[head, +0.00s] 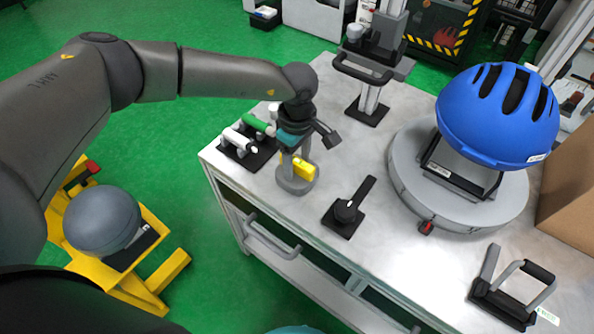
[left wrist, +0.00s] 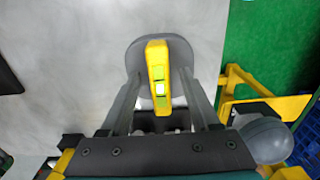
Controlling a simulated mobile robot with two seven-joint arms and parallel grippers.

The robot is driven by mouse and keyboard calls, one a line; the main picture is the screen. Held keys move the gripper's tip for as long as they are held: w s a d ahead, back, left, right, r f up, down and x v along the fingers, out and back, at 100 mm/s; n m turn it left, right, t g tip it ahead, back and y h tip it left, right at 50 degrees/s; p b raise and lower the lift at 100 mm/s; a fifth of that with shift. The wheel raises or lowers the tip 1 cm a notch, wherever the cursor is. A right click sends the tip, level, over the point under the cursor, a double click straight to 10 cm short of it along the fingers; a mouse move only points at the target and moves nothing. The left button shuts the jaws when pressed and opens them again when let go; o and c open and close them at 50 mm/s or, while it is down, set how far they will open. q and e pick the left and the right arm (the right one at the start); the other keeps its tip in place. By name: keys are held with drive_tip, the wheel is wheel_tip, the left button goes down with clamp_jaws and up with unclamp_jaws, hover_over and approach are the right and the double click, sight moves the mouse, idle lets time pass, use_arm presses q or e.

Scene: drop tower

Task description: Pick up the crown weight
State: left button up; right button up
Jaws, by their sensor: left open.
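The thing that best fits the crown weight is a grey rounded piece (head: 296,187) with a yellow bar (head: 304,169) on top, standing at the table's near left edge. No label confirms it. Whether either finger touches cannot be told. My right gripper is not in view.
A rack with white and green handles (head: 240,142) stands left of the gripper. A black levered piece (head: 347,212) lies to the right. A blue helmet (head: 497,114) sits on a round grey base (head: 408,172). A grey ball (head: 102,222) rests on a yellow stand off the table.

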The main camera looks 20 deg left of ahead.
use_arm(q)
drive_tip(key=shift+c, duration=0.3)
clamp_jaws()
drive_tip(key=shift+f, duration=0.1)
idle(0.8)
